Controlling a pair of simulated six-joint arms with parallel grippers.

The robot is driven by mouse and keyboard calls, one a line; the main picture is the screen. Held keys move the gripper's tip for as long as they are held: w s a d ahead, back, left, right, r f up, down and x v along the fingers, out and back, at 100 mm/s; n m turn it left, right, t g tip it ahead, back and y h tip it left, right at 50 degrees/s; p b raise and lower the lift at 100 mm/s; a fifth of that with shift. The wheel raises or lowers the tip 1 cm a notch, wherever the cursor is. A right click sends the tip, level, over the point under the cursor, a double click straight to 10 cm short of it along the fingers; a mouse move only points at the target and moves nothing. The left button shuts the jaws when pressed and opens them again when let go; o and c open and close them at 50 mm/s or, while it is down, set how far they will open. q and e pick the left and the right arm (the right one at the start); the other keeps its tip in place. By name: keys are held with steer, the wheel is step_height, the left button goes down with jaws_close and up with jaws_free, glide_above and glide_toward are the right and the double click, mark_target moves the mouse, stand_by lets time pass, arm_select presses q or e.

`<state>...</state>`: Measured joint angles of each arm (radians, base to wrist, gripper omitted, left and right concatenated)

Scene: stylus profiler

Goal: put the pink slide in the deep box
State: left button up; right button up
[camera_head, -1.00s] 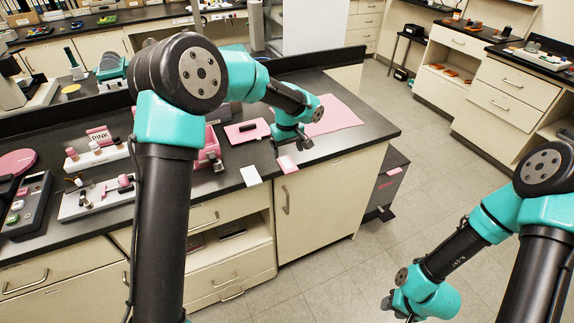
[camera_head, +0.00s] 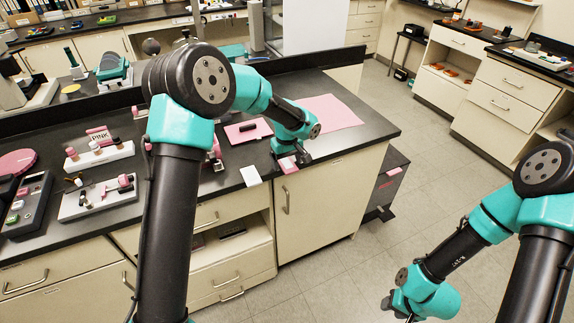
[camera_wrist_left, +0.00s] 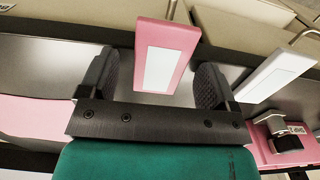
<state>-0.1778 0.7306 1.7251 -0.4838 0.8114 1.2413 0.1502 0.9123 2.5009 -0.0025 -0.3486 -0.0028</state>
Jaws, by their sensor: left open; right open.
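The pink slide (camera_head: 287,165), a flat pink piece with a white panel, lies at the counter's front edge, partly hidden by my left gripper (camera_head: 301,158) in the head view. In the left wrist view the pink slide (camera_wrist_left: 147,29) lies between the open fingers of my left gripper (camera_wrist_left: 154,80), with a gap on each side. A dark, deep-looking box (camera_head: 388,186) with pink marking stands on the floor beside the counter's right end; its inside is not clear. My right gripper (camera_head: 394,307) is low at the lower right, away from the counter.
A white slide (camera_head: 251,175) lies left of the pink one, also in the left wrist view (camera_wrist_left: 278,70). A pink tray (camera_head: 240,134) with a dark item and a pink mat (camera_head: 330,112) lie behind. White racks (camera_head: 97,197) stand left.

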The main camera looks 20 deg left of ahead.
arm_select(q)
steer(key=shift+c, duration=0.3)
steer(key=c, duration=1)
steer(key=shift+r, duration=0.1)
steer(key=shift+r, duration=1.35)
steer(key=s+d, duration=0.1)
steer(key=s, duration=0.4)
steer(key=s+d+r, duration=0.1)
steer(key=s+d, duration=0.1)
steer(key=s, duration=0.3)
steer(key=s+d+r, duration=0.1)
steer(key=s, duration=0.4)
steer(key=shift+s+d+r, duration=0.1)
steer(key=shift+s+d, duration=0.1)
steer(key=shift+d, duration=0.05)
